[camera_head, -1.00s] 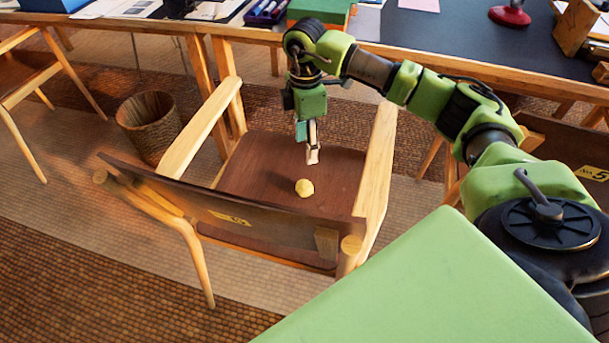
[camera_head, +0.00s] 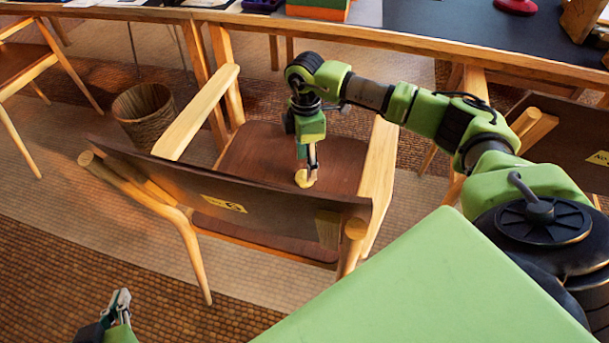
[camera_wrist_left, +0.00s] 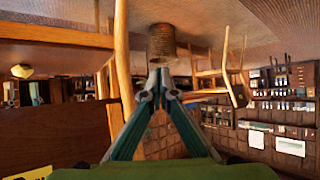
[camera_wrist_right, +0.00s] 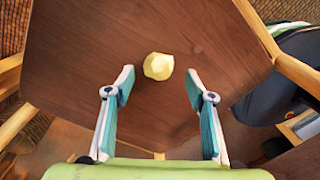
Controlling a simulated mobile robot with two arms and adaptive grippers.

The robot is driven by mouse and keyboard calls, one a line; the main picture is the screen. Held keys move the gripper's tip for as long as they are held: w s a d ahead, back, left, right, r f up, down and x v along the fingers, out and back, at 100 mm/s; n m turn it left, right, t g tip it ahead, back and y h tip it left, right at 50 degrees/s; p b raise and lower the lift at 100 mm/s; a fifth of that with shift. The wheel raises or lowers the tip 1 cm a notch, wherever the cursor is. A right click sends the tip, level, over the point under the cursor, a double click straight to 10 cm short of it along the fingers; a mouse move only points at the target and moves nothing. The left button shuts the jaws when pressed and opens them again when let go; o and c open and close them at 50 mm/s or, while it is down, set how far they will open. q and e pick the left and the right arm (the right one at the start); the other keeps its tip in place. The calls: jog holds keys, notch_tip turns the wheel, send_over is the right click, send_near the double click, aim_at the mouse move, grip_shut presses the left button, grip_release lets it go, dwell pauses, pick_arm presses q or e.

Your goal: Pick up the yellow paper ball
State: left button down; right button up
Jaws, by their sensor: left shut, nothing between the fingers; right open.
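The yellow paper ball (camera_head: 303,179) lies on the brown seat of a wooden armchair (camera_head: 255,150). My right gripper (camera_head: 309,178) points down over the seat, right at the ball, and hides part of it in the head view. In the right wrist view the ball (camera_wrist_right: 158,66) sits just beyond and between the fingertips of the open right gripper (camera_wrist_right: 158,82). My left gripper (camera_head: 122,297) is at the lower left, behind the chair, shut and empty. It also shows shut in the left wrist view (camera_wrist_left: 160,78).
The chair's backrest (camera_head: 225,205) and wooden armrests (camera_head: 198,112) enclose the seat. A woven basket (camera_head: 146,112) stands on the floor to the left. A long table (camera_head: 420,50) with items on it runs behind the chair.

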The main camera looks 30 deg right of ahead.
aim_at(305, 172)
notch_tip(305, 172, down, 5)
jog(key=shift+a+f+b, duration=0.1)
jog(key=shift+b, duration=0.85)
pick_arm(q)
jog(key=w+d+r+t+h, duration=0.1)
jog(key=w+r+t, duration=0.3)
jog(key=r, duration=0.5)
jog(key=shift+w+d+t+h, duration=0.3)
jog(key=shift+d+t, duration=0.3)
jog(key=shift+d, duration=0.1)
pick_arm(e)
jog(key=c, duration=0.8)
